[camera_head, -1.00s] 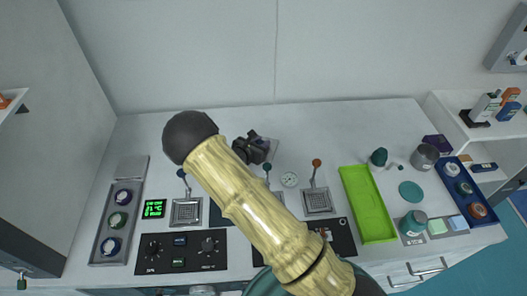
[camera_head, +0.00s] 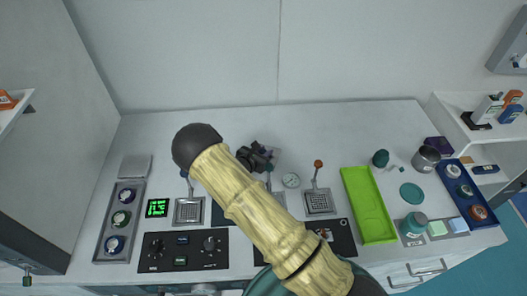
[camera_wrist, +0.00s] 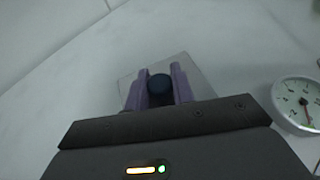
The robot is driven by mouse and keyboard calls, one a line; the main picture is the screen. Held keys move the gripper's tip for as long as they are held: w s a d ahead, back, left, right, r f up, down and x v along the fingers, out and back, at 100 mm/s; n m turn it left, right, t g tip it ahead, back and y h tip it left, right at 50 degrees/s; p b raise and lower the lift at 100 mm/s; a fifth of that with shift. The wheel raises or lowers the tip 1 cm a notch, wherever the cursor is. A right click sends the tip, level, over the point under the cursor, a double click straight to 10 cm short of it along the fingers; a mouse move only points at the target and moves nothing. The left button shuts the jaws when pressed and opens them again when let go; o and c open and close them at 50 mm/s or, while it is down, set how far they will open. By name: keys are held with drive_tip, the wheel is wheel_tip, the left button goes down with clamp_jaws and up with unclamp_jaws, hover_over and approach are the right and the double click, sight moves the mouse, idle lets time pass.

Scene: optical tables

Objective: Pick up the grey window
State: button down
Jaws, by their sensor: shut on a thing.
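The grey window is a flat square grey plate (camera_wrist: 197,78) with a round dark blue knob (camera_wrist: 160,84), seen in the wrist view below my gripper. My gripper (camera_wrist: 159,90) has its two purple fingers on either side of the knob and is shut on it. In the head view my gripper (camera_head: 258,160) is over the middle back of the worktop, and a grey edge of the window (camera_head: 276,155) shows at its right. My arm hides the rest. I cannot tell how far the plate is above the surface.
A round gauge (camera_head: 291,180) is just right of my gripper; it also shows in the wrist view (camera_wrist: 298,103). Lever plates (camera_head: 319,202) stand in front. A green tray (camera_head: 369,207) lies right. The back worktop is clear.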

drive_tip(key=shift+f, duration=0.15)
drive_tip(key=c, duration=1.2)
unclamp_jaws()
drive_tip(key=shift+a, duration=0.1)
drive_tip(key=shift+a+r, duration=0.1)
drive_tip(key=shift+r, duration=0.1)
drive_tip(key=b+v, duration=0.2)
drive_tip(key=v, duration=0.9)
drive_tip(key=shift+s+a+r, duration=0.1)
drive_tip(key=shift+s+r, duration=0.15)
drive_tip(key=shift+s, duration=0.1)
